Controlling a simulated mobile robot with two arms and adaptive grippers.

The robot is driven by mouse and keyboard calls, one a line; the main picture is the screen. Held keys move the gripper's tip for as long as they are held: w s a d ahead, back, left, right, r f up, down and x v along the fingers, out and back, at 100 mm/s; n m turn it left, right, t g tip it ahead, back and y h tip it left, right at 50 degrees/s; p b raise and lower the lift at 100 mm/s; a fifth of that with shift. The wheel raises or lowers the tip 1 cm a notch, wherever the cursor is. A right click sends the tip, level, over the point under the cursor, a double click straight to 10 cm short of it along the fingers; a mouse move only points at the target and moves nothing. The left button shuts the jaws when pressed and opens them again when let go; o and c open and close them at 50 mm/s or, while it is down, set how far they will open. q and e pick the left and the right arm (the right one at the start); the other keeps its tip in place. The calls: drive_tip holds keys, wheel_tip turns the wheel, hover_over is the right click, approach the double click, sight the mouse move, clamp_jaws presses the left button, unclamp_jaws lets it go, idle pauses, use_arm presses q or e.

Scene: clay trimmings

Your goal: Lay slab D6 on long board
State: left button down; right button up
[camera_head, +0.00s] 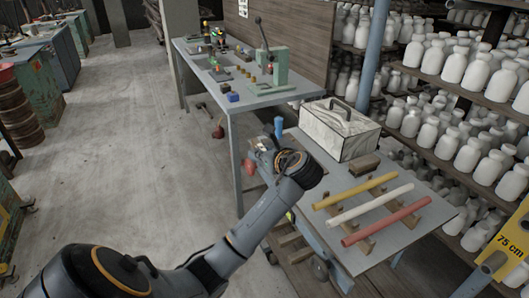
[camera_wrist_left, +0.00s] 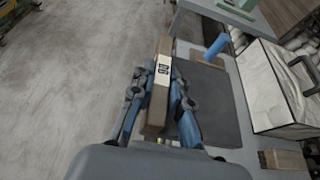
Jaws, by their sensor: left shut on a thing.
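My left gripper (camera_wrist_left: 158,95) is shut on a narrow brown slab (camera_wrist_left: 155,112) in the left wrist view. The slab carries a white label that reads like D6, turned sideways. It points away from the wrist, between the two blue fingers. In the head view my left gripper (camera_head: 264,146) is at the left edge of the grey cart, largely hidden by its own wrist; the slab is hard to make out there. A dark flat panel (camera_wrist_left: 218,105) lies right of the gripper in the left wrist view. I cannot tell whether it is the long board. My right gripper is not in view.
The cart top (camera_head: 318,190) holds a marbled box (camera_head: 340,135) with a handle, a brown block (camera_head: 364,165), and yellow (camera_head: 355,191), white (camera_head: 370,205) and red (camera_head: 386,221) rods on wooden supports. A workbench (camera_head: 222,100) stands behind; shelves of white bottles (camera_head: 440,60) stand right.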

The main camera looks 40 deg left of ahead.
use_arm(q)
drive_tip(key=shift+s+d+r+m+t, duration=0.1)
drive_tip(key=shift+s+d+m+t, duration=0.1)
drive_tip(key=shift+s+d, duration=0.25)
drive_tip(key=shift+s+d+m+t, duration=0.1)
drive_tip(key=shift+s+d+t, duration=0.1)
drive_tip(key=shift+d, duration=0.45)
drive_tip(key=shift+s+d+f+m+t+h, duration=0.2)
drive_tip(key=shift+s+f+m+t+h, duration=0.1)
drive_tip(key=shift+f, duration=0.2)
drive_tip(key=s+d+f+m+t+h, duration=0.3)
drive_tip(key=s+d+m+h, duration=0.3)
drive_tip(key=s+d, duration=0.3)
drive_tip(key=s+d+f+m+t+h, duration=0.3)
drive_tip(key=s+d+f+m+h, duration=0.3)
drive_tip(key=d, duration=1.1)
drive_tip(key=s, duration=0.3)
drive_tip(key=shift+t, duration=0.4)
drive_tip(key=shift+s+a, duration=0.15)
drive_tip(key=shift+a, duration=0.05)
